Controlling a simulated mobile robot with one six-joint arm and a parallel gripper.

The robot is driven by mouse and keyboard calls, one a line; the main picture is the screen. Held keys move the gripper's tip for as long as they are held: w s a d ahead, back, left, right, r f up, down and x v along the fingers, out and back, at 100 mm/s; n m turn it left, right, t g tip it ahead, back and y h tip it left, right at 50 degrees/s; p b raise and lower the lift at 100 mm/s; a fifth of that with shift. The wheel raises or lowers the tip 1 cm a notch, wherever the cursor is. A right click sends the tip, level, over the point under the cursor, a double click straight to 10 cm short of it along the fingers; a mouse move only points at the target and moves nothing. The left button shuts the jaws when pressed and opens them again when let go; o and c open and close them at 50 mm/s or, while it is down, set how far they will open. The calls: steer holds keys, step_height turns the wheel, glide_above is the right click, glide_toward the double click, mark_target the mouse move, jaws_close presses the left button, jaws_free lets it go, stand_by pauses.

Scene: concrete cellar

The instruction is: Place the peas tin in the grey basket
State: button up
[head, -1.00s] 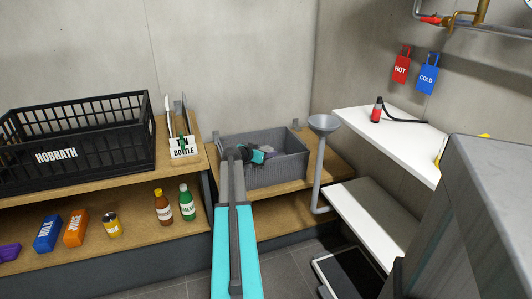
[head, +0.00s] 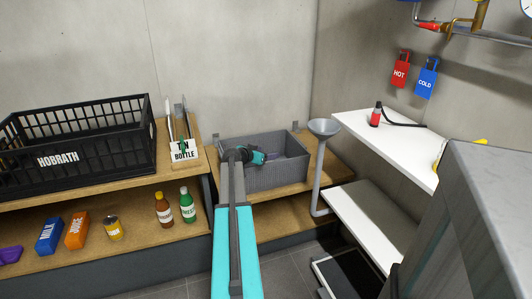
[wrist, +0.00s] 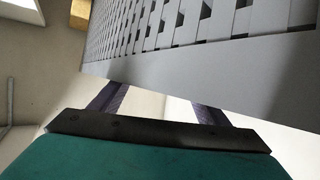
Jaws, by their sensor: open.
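The grey basket (head: 277,177) stands on the wooden shelf at the back, in the middle of the head view. My gripper (head: 275,155) is at the basket's opening, with the arm reaching over its front left side. In the wrist view, the basket's slotted wall (wrist: 200,62) fills the top, and my gripper's two dark fingers (wrist: 157,103) stand apart with only a pale surface showing between them. I cannot make out a peas tin in either view. A yellow tin (head: 114,228) stands on the lower left shelf, its label too small to read surely.
Milk (head: 49,236) and juice (head: 77,230) cartons and two bottles are on the lower shelf. A grey funnel pipe (head: 320,165) rises close to the basket's right.

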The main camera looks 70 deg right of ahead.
steer(key=v, duration=1.2)
stand_by(0.7)
